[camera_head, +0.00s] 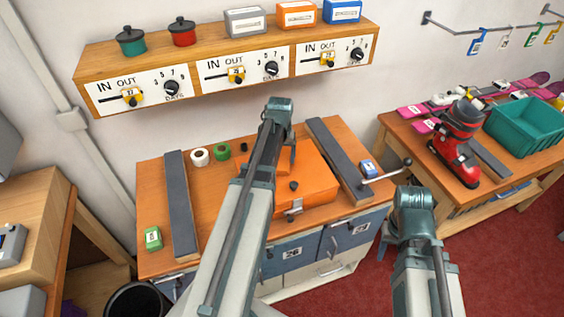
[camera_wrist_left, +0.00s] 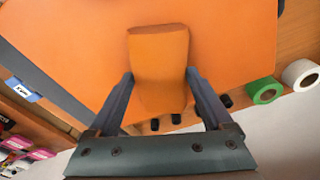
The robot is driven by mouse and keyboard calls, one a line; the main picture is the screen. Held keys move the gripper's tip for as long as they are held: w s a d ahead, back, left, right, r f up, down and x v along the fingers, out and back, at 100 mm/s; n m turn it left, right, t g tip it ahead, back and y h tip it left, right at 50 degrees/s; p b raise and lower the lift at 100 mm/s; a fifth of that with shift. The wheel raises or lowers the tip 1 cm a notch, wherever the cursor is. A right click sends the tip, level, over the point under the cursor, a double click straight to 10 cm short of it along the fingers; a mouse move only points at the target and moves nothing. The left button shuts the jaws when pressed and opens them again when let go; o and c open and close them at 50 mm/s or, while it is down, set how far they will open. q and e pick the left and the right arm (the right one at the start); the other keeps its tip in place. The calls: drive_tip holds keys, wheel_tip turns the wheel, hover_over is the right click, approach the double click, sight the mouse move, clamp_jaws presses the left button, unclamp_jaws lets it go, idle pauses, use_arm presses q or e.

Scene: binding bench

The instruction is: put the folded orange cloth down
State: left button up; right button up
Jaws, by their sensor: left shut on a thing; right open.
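In the left wrist view the folded orange cloth (camera_wrist_left: 160,62) is a narrow block between the two dark fingers of my left gripper (camera_wrist_left: 159,78), which is shut on it. Behind it is a broad orange surface of nearly the same colour, the slab (camera_head: 310,176) on the bench. I cannot tell whether the cloth touches it. In the head view my left arm covers most of the grip. My right arm (camera_head: 416,215) is at the right, in front of the bench; its gripper is mostly hidden behind the arm, and I see nothing held there.
Grey bars (camera_head: 180,205) and (camera_head: 338,158) flank the slab on the bench (camera_head: 150,180). A white roll (camera_head: 200,157), a green roll (camera_head: 222,151) and a green box (camera_head: 152,238) are at the left. A lever (camera_head: 385,175) juts out at the right. A red boot (camera_head: 455,155) stands on another table.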

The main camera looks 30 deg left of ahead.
use_arm(q)
drive_tip(key=shift+f, duration=0.15)
drive_tip(key=o, duration=1)
drive_tip(key=shift+o, duration=0.2)
